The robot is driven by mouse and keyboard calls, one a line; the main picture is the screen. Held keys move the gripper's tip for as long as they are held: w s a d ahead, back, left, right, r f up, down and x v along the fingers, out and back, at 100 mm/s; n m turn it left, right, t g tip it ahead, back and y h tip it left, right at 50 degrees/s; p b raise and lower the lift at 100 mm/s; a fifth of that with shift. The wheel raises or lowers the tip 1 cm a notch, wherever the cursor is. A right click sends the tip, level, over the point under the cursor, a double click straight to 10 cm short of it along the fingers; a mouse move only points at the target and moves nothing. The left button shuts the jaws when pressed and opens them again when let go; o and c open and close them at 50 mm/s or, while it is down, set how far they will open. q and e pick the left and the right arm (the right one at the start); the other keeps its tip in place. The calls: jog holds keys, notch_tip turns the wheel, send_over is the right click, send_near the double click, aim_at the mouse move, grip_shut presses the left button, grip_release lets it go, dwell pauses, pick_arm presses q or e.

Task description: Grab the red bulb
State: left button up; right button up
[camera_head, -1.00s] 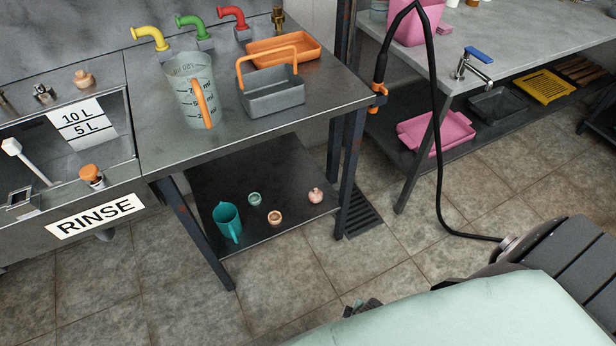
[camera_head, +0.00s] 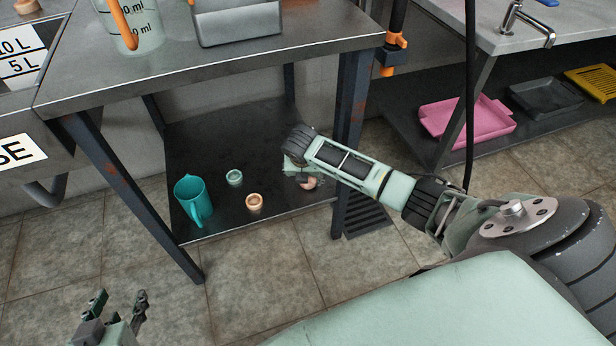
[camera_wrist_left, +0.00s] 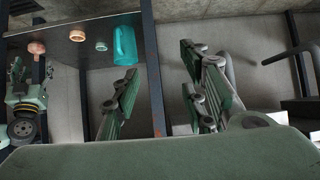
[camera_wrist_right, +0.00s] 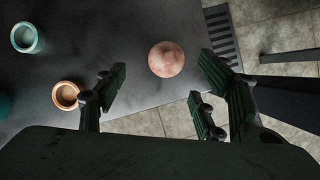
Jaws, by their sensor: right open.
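The red bulb, a pinkish rounded thing (camera_wrist_right: 166,59), lies on the lower shelf (camera_head: 235,140). In the right wrist view it is ahead of my open right gripper (camera_wrist_right: 165,95), apart from the fingers. In the head view the bulb (camera_head: 309,183) is partly hidden by my right gripper (camera_head: 299,178), which is over the shelf's right end. It also shows in the left wrist view (camera_wrist_left: 37,47). My left gripper (camera_head: 118,300) is open and empty above the floor, at the lower left of the head view; its spread fingers show in the left wrist view (camera_wrist_left: 160,95).
A teal jug (camera_head: 193,200), a small green cup (camera_head: 235,178) and a small orange cup (camera_head: 254,202) share the shelf. The table's front legs (camera_head: 352,140) flank the shelf opening. A black hose (camera_head: 470,90) hangs near my right arm.

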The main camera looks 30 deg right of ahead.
jog(key=b+x, duration=0.1)
jog(key=x, duration=0.1)
jog(key=shift+d+f, duration=0.1)
jog(key=shift+f, duration=0.2)
jog(key=shift+b+x, duration=0.8)
jog(key=shift+x, duration=0.35)
jog(key=shift+w+d+f+b, duration=0.1)
jog(key=shift+d+f+b, duration=0.15)
jog(key=shift+f+b, duration=0.25)
jog(key=shift+w+d+f+b, duration=0.1)
jog(key=shift+d+f+b, duration=0.2)
jog(key=shift+f, duration=0.4)
pick_arm(q)
jog(key=w+d+r+t+h, duration=0.2)
jog(key=r+t, duration=0.3)
jog(key=r, duration=0.5)
jog(key=w+d+r+t+h, duration=0.1)
jog(key=w+r+t+h, duration=0.1)
jog(key=r+t, duration=0.4)
notch_tip(320, 180, up, 4)
jog(key=shift+d+f+m, duration=0.1)
jog(key=shift+d+m, duration=0.2)
jog(key=shift+d, duration=0.1)
pick_arm(e)
jog(key=shift+c, duration=0.5)
jog(key=c, duration=0.9)
pick_arm(q)
jog(key=shift+w+f, duration=0.1)
pick_arm(e)
jog(key=shift+r, duration=0.1)
